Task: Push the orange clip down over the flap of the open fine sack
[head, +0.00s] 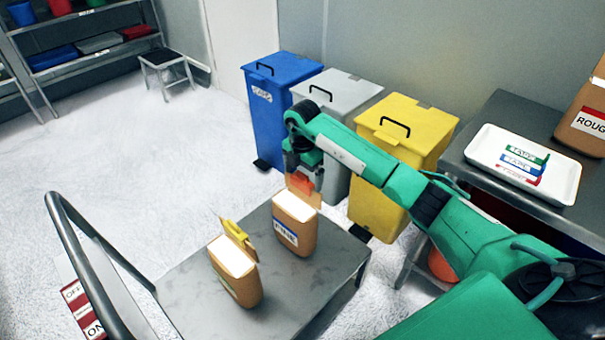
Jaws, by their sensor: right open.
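The fine sack (293,234) stands upright on the grey table, a brown bag with a blue-edged FINE label and a white open top. Its flap (314,198) stands up at the back of the opening. The orange clip (301,184) is at the top of this flap, directly under my right gripper (303,168). My right gripper is open and points down at the clip; its fingers are small and dark here, so I cannot tell whether they touch it. How far the clip sits over the flap is hard to see. My left gripper is out of view.
A second sack (235,285) with a yellow clip (236,231) stands front-left on the same table (188,283). Blue (266,120), grey (338,90) and yellow (405,150) bins stand behind. A white tray (555,190) lies on the right table. A metal rail (85,245) is at left.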

